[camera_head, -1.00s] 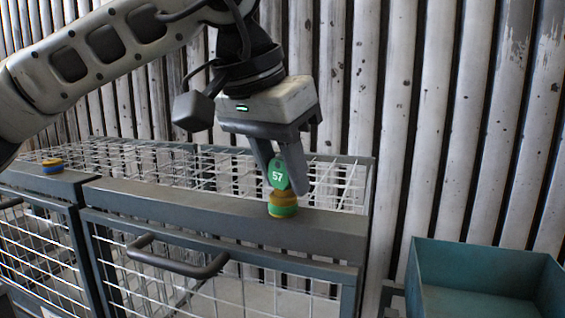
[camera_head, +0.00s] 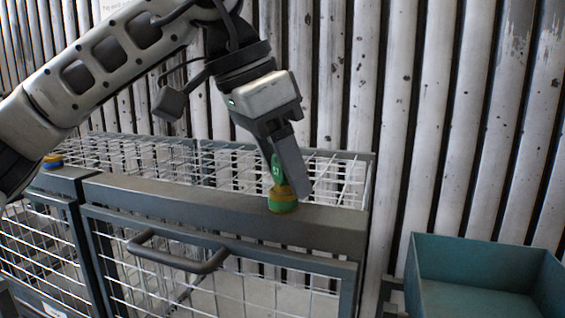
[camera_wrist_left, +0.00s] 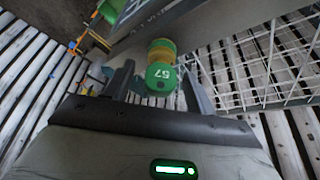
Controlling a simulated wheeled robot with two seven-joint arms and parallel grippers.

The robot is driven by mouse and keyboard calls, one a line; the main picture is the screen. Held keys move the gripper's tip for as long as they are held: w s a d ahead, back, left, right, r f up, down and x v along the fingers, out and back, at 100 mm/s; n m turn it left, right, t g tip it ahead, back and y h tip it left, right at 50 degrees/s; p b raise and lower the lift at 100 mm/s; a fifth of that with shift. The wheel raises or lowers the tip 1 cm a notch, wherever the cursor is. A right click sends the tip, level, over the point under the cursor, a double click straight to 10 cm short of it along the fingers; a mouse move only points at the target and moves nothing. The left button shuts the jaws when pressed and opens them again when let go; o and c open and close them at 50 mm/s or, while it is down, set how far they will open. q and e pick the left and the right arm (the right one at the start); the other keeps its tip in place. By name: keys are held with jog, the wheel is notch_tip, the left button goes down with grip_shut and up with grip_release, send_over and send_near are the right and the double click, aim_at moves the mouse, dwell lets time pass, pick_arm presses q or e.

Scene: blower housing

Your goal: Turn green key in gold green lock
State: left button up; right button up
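The green key (camera_head: 276,168) has a flat green tag and stands upright in the gold and green lock (camera_head: 282,203) on the grey top rail of the cage. My left gripper (camera_head: 285,180) points down at it, with one finger on each side of the tag. In the left wrist view the tag of the green key (camera_wrist_left: 160,77) shows the number 57 between the fingers, and the gold and green lock (camera_wrist_left: 162,48) is beyond it. The tag turns with the gripper, so the fingers appear shut on it; finger contact is partly hidden. My right gripper is not in view.
A second lock, yellow and blue (camera_head: 53,161), sits further left on the rail. A dark handle (camera_head: 178,258) sticks out from the mesh door. A teal bin (camera_head: 480,252) stands at the right. Grey slats line the wall behind.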

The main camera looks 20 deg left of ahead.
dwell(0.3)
pick_arm(q)
jog(key=shift+r, duration=0.4)
jog(key=v, duration=1.5)
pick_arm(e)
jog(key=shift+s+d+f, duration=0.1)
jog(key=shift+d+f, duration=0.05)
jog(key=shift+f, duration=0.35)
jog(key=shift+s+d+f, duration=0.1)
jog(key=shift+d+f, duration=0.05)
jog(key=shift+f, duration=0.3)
